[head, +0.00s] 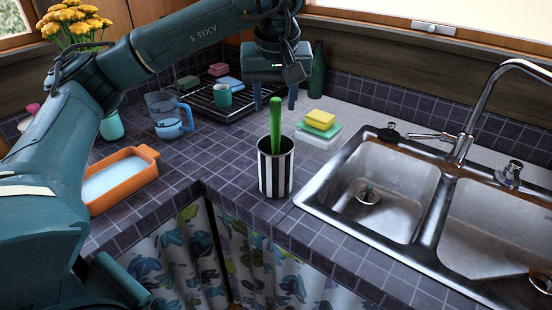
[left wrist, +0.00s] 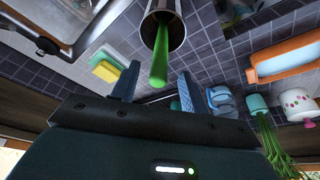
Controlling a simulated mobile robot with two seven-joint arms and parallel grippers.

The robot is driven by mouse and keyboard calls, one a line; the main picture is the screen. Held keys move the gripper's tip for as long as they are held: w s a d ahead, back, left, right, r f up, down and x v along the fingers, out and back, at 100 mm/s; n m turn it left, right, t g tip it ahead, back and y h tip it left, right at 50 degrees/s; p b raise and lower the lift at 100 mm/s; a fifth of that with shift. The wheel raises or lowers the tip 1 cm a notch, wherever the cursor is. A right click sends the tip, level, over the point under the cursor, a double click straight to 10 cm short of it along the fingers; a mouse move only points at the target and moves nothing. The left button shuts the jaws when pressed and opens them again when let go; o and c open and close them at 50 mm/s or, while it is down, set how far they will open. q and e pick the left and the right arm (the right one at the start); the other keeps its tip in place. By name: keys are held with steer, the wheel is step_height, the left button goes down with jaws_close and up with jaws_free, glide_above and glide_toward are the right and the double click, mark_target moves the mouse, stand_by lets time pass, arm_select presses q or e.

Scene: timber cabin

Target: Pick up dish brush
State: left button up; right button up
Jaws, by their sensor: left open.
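The dish brush (head: 276,122) shows as a green handle standing upright in a black-and-white striped cup (head: 276,172) on the tiled counter. Its lower end is hidden inside the cup. My left gripper (head: 275,98) is open, with its two blue fingers pointing down around the level of the handle's top. In the left wrist view the green handle (left wrist: 160,60) reaches out of the cup (left wrist: 178,36) towards the gap between the fingers. Nothing shows gripped. My right gripper is not in view.
A double steel sink (head: 385,195) with a tall faucet lies right of the cup. Yellow and green sponges (head: 320,120) sit behind it. A dish rack (head: 222,102) with a mug, a glass pitcher (head: 167,112) and an orange baking dish (head: 122,178) are on the left.

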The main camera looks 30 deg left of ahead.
mark_target(276, 118)
arm_select(q)
steer(key=x, duration=0.5)
steer(key=shift+f+p, duration=0.15)
steer(key=shift+p, duration=0.25)
steer(key=shift+d, duration=0.1)
jaws_close()
